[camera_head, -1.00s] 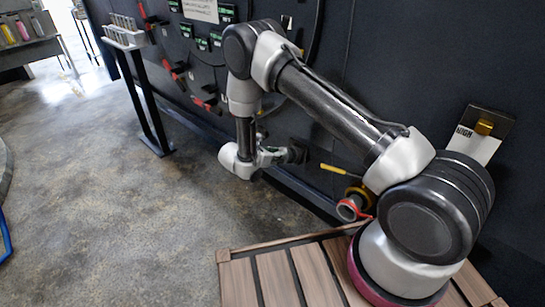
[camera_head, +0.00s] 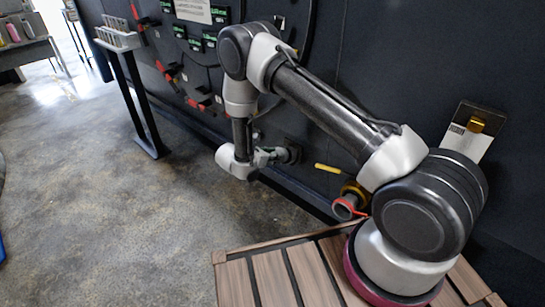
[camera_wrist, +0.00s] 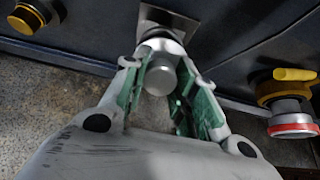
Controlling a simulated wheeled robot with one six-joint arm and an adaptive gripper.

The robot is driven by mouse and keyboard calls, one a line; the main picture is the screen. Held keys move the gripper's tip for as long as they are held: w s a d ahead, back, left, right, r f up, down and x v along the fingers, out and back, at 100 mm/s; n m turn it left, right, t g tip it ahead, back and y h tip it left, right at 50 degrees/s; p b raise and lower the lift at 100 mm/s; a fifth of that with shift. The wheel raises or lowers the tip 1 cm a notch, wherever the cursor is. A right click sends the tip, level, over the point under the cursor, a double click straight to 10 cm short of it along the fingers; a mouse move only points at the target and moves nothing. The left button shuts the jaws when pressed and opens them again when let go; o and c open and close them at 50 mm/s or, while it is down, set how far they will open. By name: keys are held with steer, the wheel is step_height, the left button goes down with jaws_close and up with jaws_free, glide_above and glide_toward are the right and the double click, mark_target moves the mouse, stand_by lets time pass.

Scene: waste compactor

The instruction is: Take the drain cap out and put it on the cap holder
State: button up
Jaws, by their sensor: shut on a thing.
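A grey round-ended cap or knob (camera_wrist: 160,76) sits between my fingers in the wrist view, in front of a metal fitting on the dark wall. I take it for the drain cap, though no label shows. My gripper (camera_wrist: 158,88) is shut on it, with green pads on both sides. In the head view my gripper (camera_head: 266,157) reaches the low dark fitting (camera_head: 289,152), and the cap is mostly hidden. The wrist view does not clearly show whether the cap is apart from the fitting. I cannot identify the cap holder with certainty.
A valve with a yellow handle (camera_wrist: 295,74) and red-and-white ring end (camera_wrist: 292,124) is to the right in the wrist view. A brass-coloured ring (camera_wrist: 27,18) is at upper left. A rack stand (camera_head: 118,38) stands at far left. Open floor lies left of my arm.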

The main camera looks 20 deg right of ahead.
steer(key=shift+x, duration=2.3)
stand_by(0.5)
steer(key=o, duration=1.1)
steer(key=shift+o, duration=1.4)
steer(key=shift+s, duration=0.1)
steer(key=v, duration=0.7)
